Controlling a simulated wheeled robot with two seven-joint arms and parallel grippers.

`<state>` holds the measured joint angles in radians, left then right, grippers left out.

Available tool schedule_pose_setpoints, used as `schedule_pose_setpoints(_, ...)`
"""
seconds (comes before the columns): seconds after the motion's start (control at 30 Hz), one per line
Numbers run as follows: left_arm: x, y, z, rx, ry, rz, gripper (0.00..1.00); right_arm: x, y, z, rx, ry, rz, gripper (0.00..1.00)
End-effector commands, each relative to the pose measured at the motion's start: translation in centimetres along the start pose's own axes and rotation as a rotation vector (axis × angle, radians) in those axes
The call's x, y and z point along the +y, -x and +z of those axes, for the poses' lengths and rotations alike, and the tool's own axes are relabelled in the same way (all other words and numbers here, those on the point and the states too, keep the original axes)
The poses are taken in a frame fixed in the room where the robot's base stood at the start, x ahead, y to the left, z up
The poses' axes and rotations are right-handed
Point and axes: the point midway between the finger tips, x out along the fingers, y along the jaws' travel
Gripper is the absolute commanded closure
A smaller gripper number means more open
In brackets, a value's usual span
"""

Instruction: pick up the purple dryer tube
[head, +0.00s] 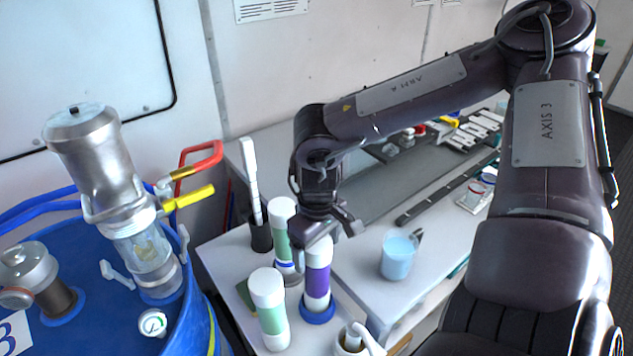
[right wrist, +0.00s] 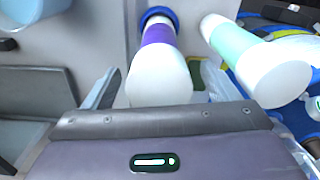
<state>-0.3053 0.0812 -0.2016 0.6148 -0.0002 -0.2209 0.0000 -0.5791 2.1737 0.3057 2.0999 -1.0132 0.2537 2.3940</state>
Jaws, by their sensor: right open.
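The purple dryer tube (head: 317,282) stands upright on the white bench, with a white cap and a blue base ring. My right gripper (head: 325,238) is open over the top of this tube, with a finger to either side of the cap in the head view. In the right wrist view the purple tube (right wrist: 158,60) shows its white cap close to the gripper's palm, between the fingers. I cannot tell whether the fingers touch it. My left gripper is not in view.
Two green tubes stand close by, one in front at left (head: 270,312) and one behind (head: 282,232). A beaker of blue liquid (head: 397,256) is to the right. A blue drum (head: 95,318) with a metal fitting stands at left.

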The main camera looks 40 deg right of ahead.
Motion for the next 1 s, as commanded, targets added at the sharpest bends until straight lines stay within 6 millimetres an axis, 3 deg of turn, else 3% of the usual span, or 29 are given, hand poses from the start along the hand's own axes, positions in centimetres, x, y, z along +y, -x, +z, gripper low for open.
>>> schedule_pose_setpoints(0.1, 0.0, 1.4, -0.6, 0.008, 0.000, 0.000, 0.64, 0.1, -1.2, 0.2, -0.008, -0.001, 0.002, 0.19)
schedule_pose_setpoints(0.3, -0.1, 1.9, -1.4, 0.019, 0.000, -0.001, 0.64, 0.2, -3.5, 0.1, -0.004, -0.001, 0.002, 0.19)
schedule_pose_setpoints(0.63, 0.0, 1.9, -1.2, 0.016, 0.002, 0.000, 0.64, 0.1, -4.1, 0.0, 0.000, -0.001, 0.001, 0.19)
schedule_pose_setpoints(1.0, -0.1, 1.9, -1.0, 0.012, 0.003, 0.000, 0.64, 0.1, -4.1, 0.0, -0.001, 0.000, 0.001, 0.66)
